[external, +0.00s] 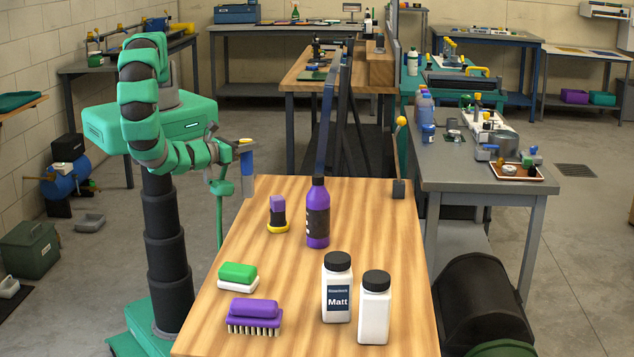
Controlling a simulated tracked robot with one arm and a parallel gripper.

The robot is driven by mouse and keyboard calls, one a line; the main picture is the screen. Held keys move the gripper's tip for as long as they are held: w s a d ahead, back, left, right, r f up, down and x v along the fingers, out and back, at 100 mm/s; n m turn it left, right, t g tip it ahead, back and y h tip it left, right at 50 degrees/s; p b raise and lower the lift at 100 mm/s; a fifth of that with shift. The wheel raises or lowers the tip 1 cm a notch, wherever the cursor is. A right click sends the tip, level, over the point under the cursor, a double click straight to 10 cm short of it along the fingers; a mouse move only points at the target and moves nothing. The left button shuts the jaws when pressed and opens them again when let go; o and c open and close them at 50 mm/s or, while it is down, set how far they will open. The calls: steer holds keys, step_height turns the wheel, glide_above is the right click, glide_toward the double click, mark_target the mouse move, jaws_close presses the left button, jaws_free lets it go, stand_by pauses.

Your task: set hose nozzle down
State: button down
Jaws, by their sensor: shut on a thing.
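My gripper (236,152) is beside the far left edge of the wooden table (345,205), above the table's height. It is shut on a small upright item, which I take to be the hose nozzle (248,172). The nozzle has a blue body, a grey lower end and a bit of yellow at the top. It hangs near the table's edge and looks clear of the top, though the exact gap is hard to tell. The finger contact is too small to make out.
On the table stand a purple, black and yellow tool (278,215), a purple bottle (317,215), two white bottles (337,290) (375,310), a green and white block (238,275) and a purple brush (254,315). The table's far middle is clear. A grey bench (450,178) stands to the right.

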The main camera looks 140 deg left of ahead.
steer(key=shift+s+a+r+g, duration=0.25)
steer(key=shift+s+a+g, duration=0.05)
steer(key=shift+s+a, duration=0.45)
steer(key=w+a+f+b, duration=0.4)
steer(key=w+a+b, duration=0.3)
steer(key=w+a, duration=0.3)
steer(key=shift+w+a+f, duration=0.2)
steer(key=shift+w+f, duration=0.15)
steer(key=shift+w, duration=0.15)
stand_by(0.3)
steer(key=c, duration=0.9)
jaws_free()
steer(key=shift+f, duration=0.1)
steer(key=shift+c, duration=0.2)
